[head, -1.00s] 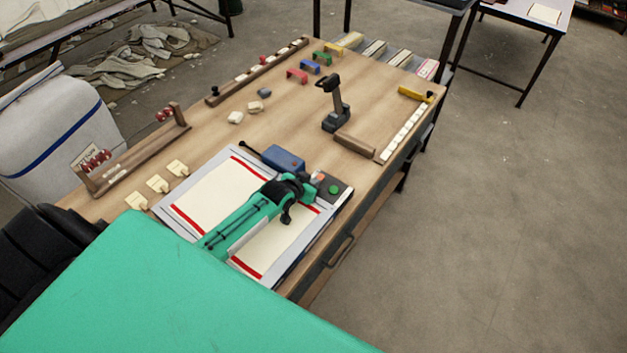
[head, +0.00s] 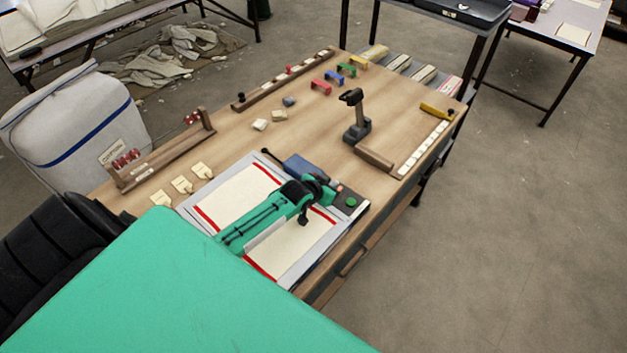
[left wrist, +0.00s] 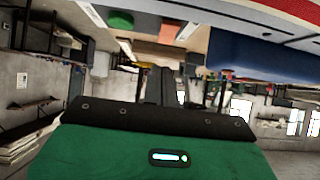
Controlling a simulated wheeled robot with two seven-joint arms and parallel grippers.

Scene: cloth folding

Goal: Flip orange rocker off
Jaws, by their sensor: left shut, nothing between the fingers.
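The orange rocker (head: 338,187) is a small orange patch on a dark control box (head: 357,207), beside a round green button (head: 351,202). The left wrist view also shows the orange rocker (left wrist: 168,32) close to the green button (left wrist: 120,20), near the top edge. My left gripper (head: 326,194) is shut and empty, just left of the rocker. Whether its fingertips touch the rocker cannot be told, and neither can the rocker's tilt. My right gripper is not in view.
A blue box (head: 303,168) stands behind my left gripper. A cream board with red bands (head: 240,200) lies below my arm. A black upright stand (head: 356,120), wooden racks (head: 160,165) and coloured brackets (head: 320,87) are farther off on the table.

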